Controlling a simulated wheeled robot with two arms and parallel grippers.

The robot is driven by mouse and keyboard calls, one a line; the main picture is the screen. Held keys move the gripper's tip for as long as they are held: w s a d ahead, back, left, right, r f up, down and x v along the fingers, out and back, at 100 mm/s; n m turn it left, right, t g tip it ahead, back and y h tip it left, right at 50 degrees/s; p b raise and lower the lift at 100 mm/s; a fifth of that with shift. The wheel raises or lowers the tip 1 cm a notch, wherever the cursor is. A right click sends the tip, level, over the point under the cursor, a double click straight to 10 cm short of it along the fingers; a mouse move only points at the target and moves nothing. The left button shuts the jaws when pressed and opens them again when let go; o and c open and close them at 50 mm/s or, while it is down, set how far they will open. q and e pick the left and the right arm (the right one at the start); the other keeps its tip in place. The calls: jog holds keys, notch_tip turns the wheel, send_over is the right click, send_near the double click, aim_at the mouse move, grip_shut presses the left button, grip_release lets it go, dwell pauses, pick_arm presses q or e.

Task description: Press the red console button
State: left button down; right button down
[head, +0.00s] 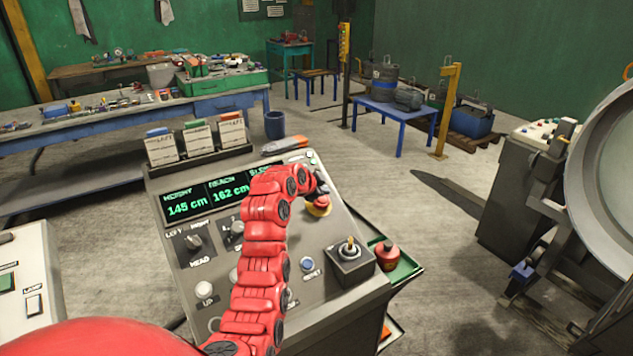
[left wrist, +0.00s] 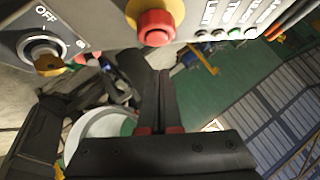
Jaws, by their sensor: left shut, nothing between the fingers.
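The red console button (head: 319,203) sits on a yellow base at the upper right of the sloped console (head: 335,240). In the left wrist view the red button (left wrist: 156,27) stands out from its yellow surround at the top centre. My left gripper (head: 321,185) is dark and partly hidden behind my red arm, just above the button. In the left wrist view its fingers (left wrist: 160,75) are shut together and empty. They point toward the button, with a gap visible below it in that picture. My right gripper is not in view.
Card holders (head: 197,140) line the console's back edge. The left wrist view shows a key switch (left wrist: 43,52) marked OFF. Open floor lies behind the console.

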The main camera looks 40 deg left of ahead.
aim_at(325, 197)
pick_arm(q)
jog(key=shift+w+a+f+p, duration=0.2)
jog(key=shift+a+f+p, duration=0.3)
jog(key=shift+f, duration=0.35)
jog(key=shift+w+a+f+p, duration=0.15)
jog(key=shift+a+f+p, duration=0.3)
jog(key=shift+f, duration=0.4)
jog(key=shift+f, duration=0.1)
